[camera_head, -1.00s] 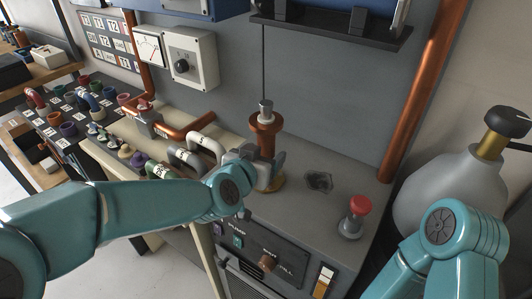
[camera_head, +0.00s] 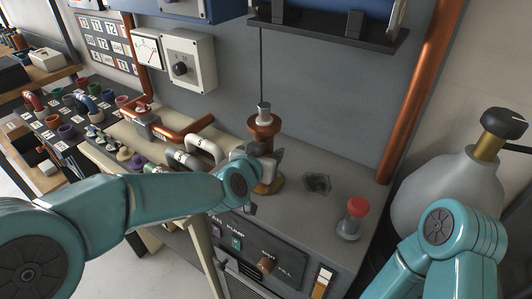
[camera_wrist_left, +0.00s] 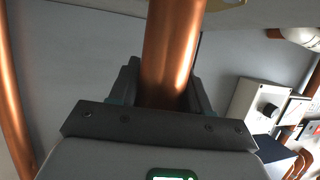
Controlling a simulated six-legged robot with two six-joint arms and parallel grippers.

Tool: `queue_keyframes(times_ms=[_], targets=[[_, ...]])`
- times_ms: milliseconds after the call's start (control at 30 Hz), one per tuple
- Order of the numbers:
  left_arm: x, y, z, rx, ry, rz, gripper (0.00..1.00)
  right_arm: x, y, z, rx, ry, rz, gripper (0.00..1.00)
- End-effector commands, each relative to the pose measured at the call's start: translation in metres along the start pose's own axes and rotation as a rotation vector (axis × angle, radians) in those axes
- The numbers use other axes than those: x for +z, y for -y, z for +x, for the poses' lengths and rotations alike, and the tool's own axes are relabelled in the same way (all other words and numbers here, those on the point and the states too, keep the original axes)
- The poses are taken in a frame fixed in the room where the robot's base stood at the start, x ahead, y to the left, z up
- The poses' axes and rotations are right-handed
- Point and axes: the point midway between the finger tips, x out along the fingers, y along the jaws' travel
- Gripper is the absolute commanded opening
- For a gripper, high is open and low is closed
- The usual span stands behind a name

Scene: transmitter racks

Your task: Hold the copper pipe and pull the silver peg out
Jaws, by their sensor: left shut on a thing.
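The copper pipe (camera_head: 264,131) stands upright on the grey cabinet top, with a wider collar near its top and a brass-coloured base. The silver peg (camera_head: 264,109) sits in the pipe's top end, and a thin dark line runs up from it. My left gripper (camera_head: 262,160) is shut around the pipe below the collar. In the left wrist view the pipe (camera_wrist_left: 172,55) passes between the dark jaws. My right arm shows at the lower right in the head view, but its gripper is out of view.
A red push button (camera_head: 356,206) and a dark patch (camera_head: 317,183) are on the cabinet top to the right. A grey gas bottle (camera_head: 452,190) stands at the right. A shelf (camera_head: 330,32) overhangs the back. White-handled pipes (camera_head: 203,148) are close on the left.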

Motion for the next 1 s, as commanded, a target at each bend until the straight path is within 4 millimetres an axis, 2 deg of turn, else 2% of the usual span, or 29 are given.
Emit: queue_keyframes(times_ms=[267,700,1000], targets=[[-0.037,0.0,-0.013,-0.001,-0.01,0.0,0.0,0.0,0.006,-0.016,0.0,0.0,0.0,0.43],[-0.134,0.0,-0.049,-0.001,-0.006,-0.001,0.0,0.002,0.029,-0.081,0.0,0.0,0.0,0.43],[-0.176,0.0,-0.064,-0.002,-0.006,0.0,0.0,0.002,0.041,-0.114,0.0,0.0,0.0,0.43]])
